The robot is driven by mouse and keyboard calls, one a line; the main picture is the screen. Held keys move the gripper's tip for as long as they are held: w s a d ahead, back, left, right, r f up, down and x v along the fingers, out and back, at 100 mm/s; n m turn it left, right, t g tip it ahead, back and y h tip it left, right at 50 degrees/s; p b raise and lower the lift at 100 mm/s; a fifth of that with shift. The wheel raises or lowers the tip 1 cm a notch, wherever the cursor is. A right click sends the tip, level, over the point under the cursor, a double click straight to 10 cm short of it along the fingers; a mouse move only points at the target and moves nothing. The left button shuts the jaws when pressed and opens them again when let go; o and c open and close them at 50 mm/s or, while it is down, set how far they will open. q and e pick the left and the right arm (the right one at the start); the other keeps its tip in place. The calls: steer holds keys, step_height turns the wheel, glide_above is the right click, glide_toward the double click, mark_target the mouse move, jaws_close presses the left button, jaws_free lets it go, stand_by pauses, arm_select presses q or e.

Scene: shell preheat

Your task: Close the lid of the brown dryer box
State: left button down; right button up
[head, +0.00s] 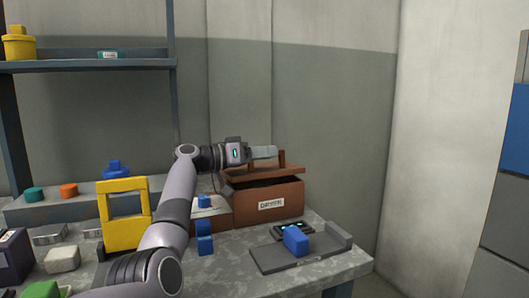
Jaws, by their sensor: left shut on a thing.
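The brown dryer box (268,191), labelled "DRYER", stands at the back right of the work table. Its brown lid (277,170) is above the box, with a dark gap showing between it and the front wall, so it is not flat on the rim. My left gripper (268,152) reaches in from the left, level with the lid's raised handle (282,158). It is shut on the handle, though its fingers hide most of the grip. My right gripper is out of view.
A grey tray (325,248) with a blue block (296,240) lies in front of the box. A yellow frame (124,222) and several small coloured parts stand to the left. A wall is close behind the box. The table's right edge is near the tray.

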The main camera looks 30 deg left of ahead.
arm_select(q)
steer(key=shift+d+f, duration=0.1)
steer(key=shift+d, duration=0.05)
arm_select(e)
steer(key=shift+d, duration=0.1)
arm_select(q)
steer(key=c, duration=1.1)
jaws_free()
steer(key=shift+s, duration=0.15)
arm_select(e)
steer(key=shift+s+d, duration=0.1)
arm_select(q)
step_height(320, 180, up, 20)
steer(key=p, duration=0.6)
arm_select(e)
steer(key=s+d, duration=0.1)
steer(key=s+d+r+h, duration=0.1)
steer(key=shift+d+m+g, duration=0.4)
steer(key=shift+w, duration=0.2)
